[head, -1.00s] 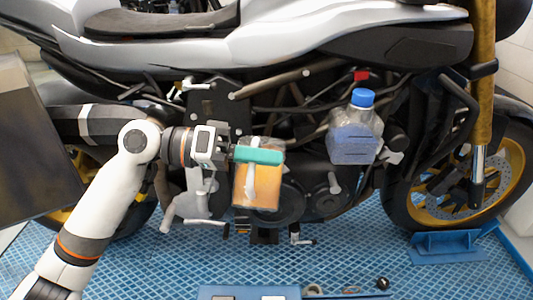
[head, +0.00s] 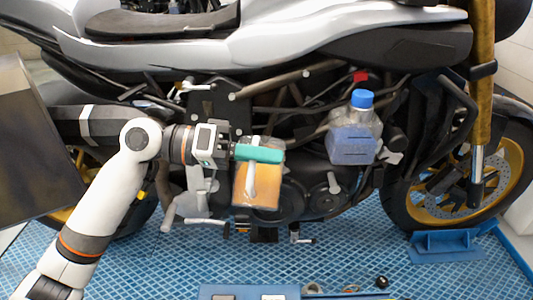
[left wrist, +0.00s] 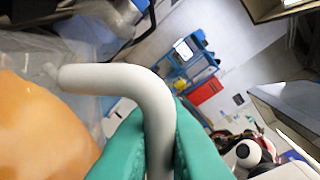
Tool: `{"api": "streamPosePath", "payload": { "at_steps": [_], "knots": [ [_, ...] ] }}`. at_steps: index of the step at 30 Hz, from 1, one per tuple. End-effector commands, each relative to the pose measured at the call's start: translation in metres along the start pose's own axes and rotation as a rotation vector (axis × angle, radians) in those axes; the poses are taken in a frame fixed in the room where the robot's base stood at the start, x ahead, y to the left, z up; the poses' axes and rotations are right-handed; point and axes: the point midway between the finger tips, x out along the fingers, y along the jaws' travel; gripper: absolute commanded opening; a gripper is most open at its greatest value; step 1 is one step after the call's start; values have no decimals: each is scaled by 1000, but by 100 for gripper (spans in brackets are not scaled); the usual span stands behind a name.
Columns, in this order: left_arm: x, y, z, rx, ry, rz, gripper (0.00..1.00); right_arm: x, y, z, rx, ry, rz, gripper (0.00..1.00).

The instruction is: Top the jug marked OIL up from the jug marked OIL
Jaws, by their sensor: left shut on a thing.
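A clear jug of orange liquid (head: 262,190) with a white handle (head: 249,182) hangs upright or nearly so in front of the motorcycle's engine. My left gripper (head: 258,153), with teal fingers, is shut on that handle. In the left wrist view the teal fingers (left wrist: 160,140) close around the white handle (left wrist: 120,82), with the orange liquid (left wrist: 35,130) at the left. I cannot read any OIL marking, and only one jug with a handle shows. My right gripper is not in view.
A clear bottle with a blue cap (head: 362,98) and blue liquid (head: 352,148) sits against the motorcycle to the right. A blue tray (head: 250,292) with small parts lies at the front edge. A blue wheel chock (head: 447,246) stands by the front wheel. Blue floor grating (head: 345,235) lies open between.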

Motion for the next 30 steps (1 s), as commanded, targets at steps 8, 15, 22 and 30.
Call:
{"api": "streamPosePath", "payload": {
  "at_steps": [8,15,22,30],
  "knots": [
    [0,-2,4,-16,2,-1,0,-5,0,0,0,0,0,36],
    [0,-2,3,-17,2,-1,0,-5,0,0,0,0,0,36],
    [0,-2,4,-17,2,-2,0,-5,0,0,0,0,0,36],
    [0,-3,6,-33,5,-2,0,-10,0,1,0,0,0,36]
  ]
}}
